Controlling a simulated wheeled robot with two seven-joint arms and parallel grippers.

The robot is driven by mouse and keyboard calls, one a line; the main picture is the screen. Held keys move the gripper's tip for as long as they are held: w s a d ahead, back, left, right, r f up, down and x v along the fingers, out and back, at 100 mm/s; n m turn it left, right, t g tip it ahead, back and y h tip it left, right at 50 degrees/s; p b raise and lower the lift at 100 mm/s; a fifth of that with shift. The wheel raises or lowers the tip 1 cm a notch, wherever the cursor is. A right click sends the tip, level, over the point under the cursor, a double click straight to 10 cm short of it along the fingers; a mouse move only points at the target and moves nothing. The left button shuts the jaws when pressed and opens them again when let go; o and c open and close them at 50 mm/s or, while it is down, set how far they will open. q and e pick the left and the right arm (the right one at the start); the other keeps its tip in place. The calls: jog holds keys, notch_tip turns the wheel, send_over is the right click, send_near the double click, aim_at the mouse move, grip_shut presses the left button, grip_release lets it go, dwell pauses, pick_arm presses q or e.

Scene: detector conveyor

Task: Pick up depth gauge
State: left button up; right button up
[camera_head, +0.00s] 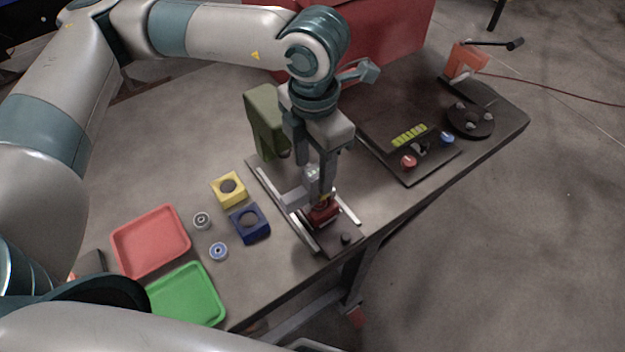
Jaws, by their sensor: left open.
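My left gripper (318,188) points down over a small conveyor-like fixture (345,240) with pale side rails. Its fingers are open, just above or around a small dark red part (322,214) with a bit of yellow on top. A pale grey piece (295,196) shows beside the fingers. I cannot tell for sure which of these is the depth gauge, as the gripper hides part of the fixture. Contact between the fingers and the part cannot be made out. My right gripper is not in view.
A green stand (264,112) rises behind the fixture. Yellow (229,189) and blue (249,225) blocks, two small rings, a red tray (151,242) and a green tray (188,294) lie left. A dark panel (385,128) with coloured knobs is right.

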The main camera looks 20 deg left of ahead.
pick_arm(q)
jog(key=shift+f, duration=0.85)
grip_shut()
